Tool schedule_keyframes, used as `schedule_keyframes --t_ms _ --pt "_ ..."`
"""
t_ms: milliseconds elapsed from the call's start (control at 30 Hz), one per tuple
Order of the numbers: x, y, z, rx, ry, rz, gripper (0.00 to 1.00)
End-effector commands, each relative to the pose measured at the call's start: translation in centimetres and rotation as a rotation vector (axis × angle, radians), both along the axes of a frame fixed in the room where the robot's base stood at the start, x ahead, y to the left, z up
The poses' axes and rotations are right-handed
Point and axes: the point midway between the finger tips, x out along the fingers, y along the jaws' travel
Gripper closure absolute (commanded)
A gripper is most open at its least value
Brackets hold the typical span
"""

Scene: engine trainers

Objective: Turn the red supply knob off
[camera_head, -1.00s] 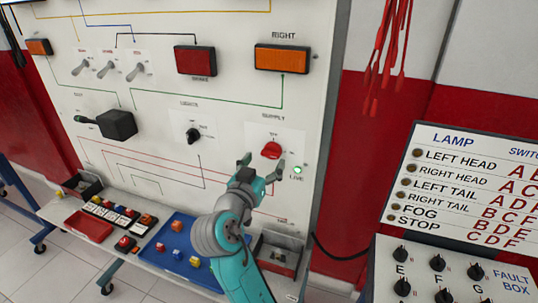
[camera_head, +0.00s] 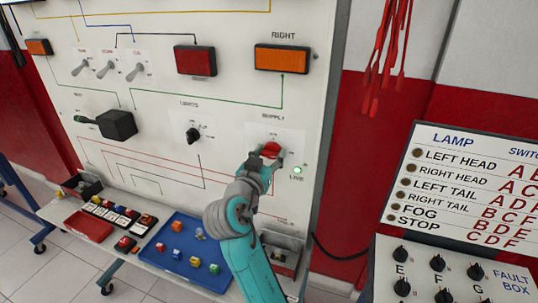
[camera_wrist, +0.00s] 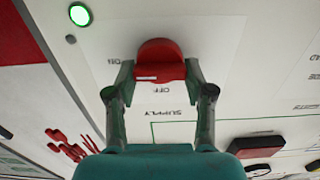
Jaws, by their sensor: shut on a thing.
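The red supply knob (camera_head: 271,148) is on the white upright panel, above the word LIVE and its lit green lamp (camera_head: 297,170). In the wrist view the knob (camera_wrist: 160,50) sits between my two fingers, with ON printed to its left and OFF below it. My gripper (camera_head: 265,160) is shut on the knob, one fingertip at each side of its grip. It also shows in the wrist view (camera_wrist: 159,72). A pale mark shows on the knob's near face; I cannot tell clearly which label it points to. The green lamp (camera_wrist: 78,14) also glows in the wrist view.
A black lights knob (camera_head: 193,134) and a black box with a lever (camera_head: 117,124) are left on the panel. Below are a blue tray (camera_head: 163,254) with small coloured parts and a grey bin (camera_head: 292,245). A fault box (camera_head: 440,275) stands right.

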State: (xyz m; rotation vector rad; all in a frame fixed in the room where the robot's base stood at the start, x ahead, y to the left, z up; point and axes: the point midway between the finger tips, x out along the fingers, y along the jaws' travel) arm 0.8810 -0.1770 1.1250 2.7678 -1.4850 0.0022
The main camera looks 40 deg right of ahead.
Motion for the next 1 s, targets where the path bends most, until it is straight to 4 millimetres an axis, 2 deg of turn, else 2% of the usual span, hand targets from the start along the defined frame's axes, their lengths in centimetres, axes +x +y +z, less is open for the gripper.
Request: schedule_keyframes --t_ms 367,1000 --pt "0.06 0.00 -0.03 -0.048 0.074 0.000 0.82" --pt "0.28 0.12 -0.16 -0.358 0.544 -0.001 0.82"
